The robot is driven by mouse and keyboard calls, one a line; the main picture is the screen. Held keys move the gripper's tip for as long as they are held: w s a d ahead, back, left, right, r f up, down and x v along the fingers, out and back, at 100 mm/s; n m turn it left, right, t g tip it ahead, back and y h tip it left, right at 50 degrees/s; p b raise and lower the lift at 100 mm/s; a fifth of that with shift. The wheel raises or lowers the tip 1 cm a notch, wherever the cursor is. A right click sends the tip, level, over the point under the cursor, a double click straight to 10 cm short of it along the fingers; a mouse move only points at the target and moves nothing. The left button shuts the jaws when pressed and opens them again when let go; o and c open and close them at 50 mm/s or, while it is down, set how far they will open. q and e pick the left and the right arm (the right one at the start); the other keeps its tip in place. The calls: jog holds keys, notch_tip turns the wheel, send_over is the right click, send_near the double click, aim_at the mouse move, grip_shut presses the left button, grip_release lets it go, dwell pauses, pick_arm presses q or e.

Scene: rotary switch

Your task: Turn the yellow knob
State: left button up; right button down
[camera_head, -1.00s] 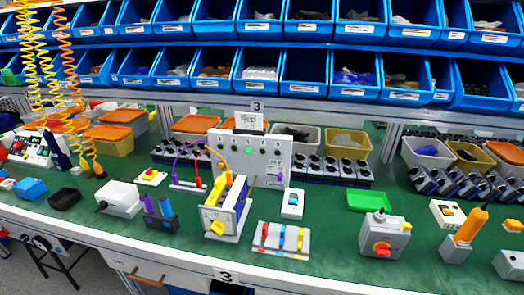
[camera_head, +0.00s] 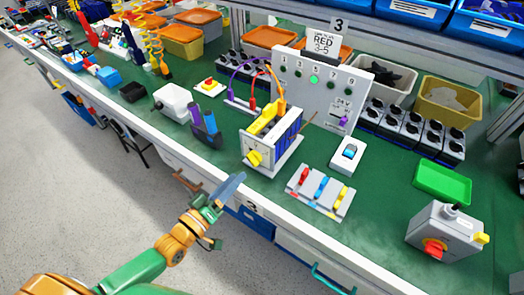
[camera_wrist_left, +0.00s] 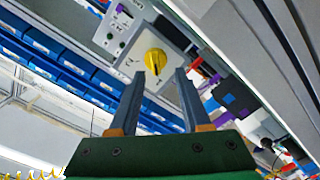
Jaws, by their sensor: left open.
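The yellow knob (camera_head: 254,158) sits on the white front face of a small box-shaped device (camera_head: 284,146) near the bench's front edge. The device has a yellow handle on top. My left gripper (camera_head: 236,184) is in front of the bench edge, below and left of the knob, and apart from it. In the left wrist view the knob (camera_wrist_left: 155,61) shows ahead, between the two fingertips of the open, empty left gripper (camera_wrist_left: 162,75). A dark line marks the knob's face. My right gripper is not in view.
A grey box with a red knob (camera_head: 445,232) stands at the right. A plate with red, blue and yellow levers (camera_head: 320,191) lies right of the device. A white panel (camera_head: 320,82) with a green light stands behind.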

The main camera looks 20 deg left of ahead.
aim_at(249, 160)
pick_arm(q)
jog(key=x, duration=0.2)
jog(key=r+x, duration=0.1)
jog(key=x, duration=0.2)
jog(key=shift+w+r, duration=0.15)
jog(key=shift+w, duration=0.15)
jog(key=shift+w+d, duration=0.15)
jog(key=shift+w, duration=0.1)
jog(key=shift+s, duration=0.15)
jog(key=shift+c, duration=0.4)
grip_shut()
